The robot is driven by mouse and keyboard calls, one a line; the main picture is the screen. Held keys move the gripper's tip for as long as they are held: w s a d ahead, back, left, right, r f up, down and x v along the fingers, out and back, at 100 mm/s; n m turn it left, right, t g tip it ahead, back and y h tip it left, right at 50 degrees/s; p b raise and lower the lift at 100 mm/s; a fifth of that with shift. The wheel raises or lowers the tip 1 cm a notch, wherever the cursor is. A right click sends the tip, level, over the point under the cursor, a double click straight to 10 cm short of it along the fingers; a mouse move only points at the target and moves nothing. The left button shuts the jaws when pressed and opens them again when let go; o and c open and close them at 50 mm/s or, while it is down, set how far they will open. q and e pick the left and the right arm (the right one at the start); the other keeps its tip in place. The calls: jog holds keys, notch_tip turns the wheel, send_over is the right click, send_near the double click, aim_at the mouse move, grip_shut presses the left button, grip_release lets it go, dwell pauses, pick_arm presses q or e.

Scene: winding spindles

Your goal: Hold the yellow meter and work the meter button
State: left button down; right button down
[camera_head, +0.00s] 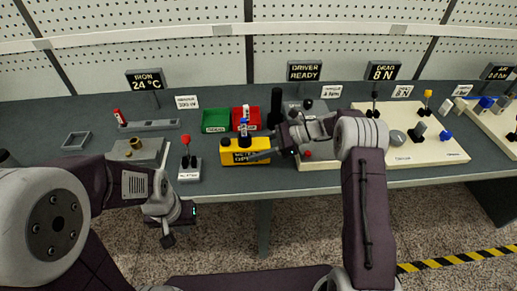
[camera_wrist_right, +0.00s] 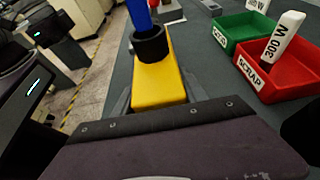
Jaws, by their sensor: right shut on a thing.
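The yellow meter (camera_head: 262,157) sits near the front edge of the grey bench, with lettering on its front face. A dark knob (camera_head: 226,142) is at its left end.
Green (camera_head: 215,121) and red (camera_head: 246,117) bins stand behind the meter; a white-labelled piece is in the red one. A red-topped lever box (camera_head: 189,164) stands to its left. A cream board (camera_head: 430,148) with knobs and levers lies to the right.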

pick_arm(q)
jog(key=shift+f, duration=0.2)
dwell(1.1)
dwell(2.3)
jog(key=w+d+r+n+t, duration=0.1)
jog(key=w+r+n, duration=0.1)
jog(key=w+n, duration=0.1)
jog(key=w+d+r+n+t, duration=0.1)
jog(key=w+d+r+n, duration=0.1)
jog(key=w, duration=0.3)
jog(key=w+d+r+n+t+h, duration=0.1)
jog(key=w+r+n, duration=0.2)
jog(key=w+n, duration=0.1)
jog(key=shift+w+d+r+n, duration=0.15)
jog(key=shift+d+r+n, duration=0.15)
jog(key=shift+r+n, duration=0.15)
jog(key=w+d+r+n+t+h, duration=0.1)
jog(key=w+d+r+n+t, duration=0.15)
jog(key=w+r+n, duration=0.3)
notch_tip(320, 180, up, 8)
jog(key=n+t+h, duration=0.2)
jog(key=n, duration=0.5)
send_over(224, 143)
jog(key=shift+w+r, duration=0.1)
jog(key=shift+r, duration=0.05)
jog(key=shift+f, duration=4.45)
jog(key=shift+f, duration=0.1)
